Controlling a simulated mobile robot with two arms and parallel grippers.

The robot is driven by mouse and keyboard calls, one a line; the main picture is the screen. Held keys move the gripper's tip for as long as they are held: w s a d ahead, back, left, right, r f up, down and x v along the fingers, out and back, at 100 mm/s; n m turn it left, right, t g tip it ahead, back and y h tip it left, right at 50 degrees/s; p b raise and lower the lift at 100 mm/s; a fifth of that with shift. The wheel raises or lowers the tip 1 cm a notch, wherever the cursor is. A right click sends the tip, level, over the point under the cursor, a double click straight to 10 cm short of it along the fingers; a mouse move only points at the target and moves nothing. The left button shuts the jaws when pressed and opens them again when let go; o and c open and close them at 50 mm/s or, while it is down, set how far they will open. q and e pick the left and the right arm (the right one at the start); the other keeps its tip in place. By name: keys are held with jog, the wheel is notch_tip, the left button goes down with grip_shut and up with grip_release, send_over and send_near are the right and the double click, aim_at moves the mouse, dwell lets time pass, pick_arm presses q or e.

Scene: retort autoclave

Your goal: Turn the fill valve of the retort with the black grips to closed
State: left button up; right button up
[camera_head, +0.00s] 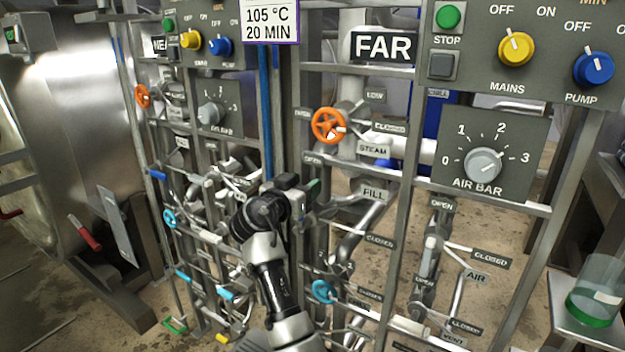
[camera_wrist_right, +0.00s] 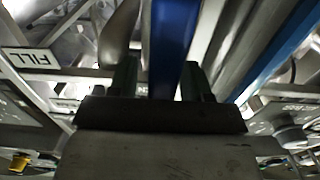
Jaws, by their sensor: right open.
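The FILL label (camera_head: 373,193) hangs on the far frame, below the orange steam wheel (camera_head: 329,125). It also shows upside down in the right wrist view (camera_wrist_right: 30,58). The lever behind this label is partly hidden, and I cannot tell its setting. My right gripper (camera_head: 303,188) is left of the FILL label, in front of the gap between the near and far frames. Its two fingers (camera_wrist_right: 160,82) are apart, with a blue upright pipe (camera_wrist_right: 170,40) visible between and beyond them. No black grips are clearly visible. My left gripper is out of view.
The FAR sign (camera_head: 383,47) marks the right frame, with a control panel and air dial (camera_head: 482,163). A blue wheel (camera_head: 322,291) sits low beside my arm. Pipes and frame bars crowd the gripper. A steel vessel (camera_head: 75,100) stands left.

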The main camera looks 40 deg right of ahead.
jog(key=shift+a+r, duration=0.1)
jog(key=shift+c, duration=0.8)
grip_shut()
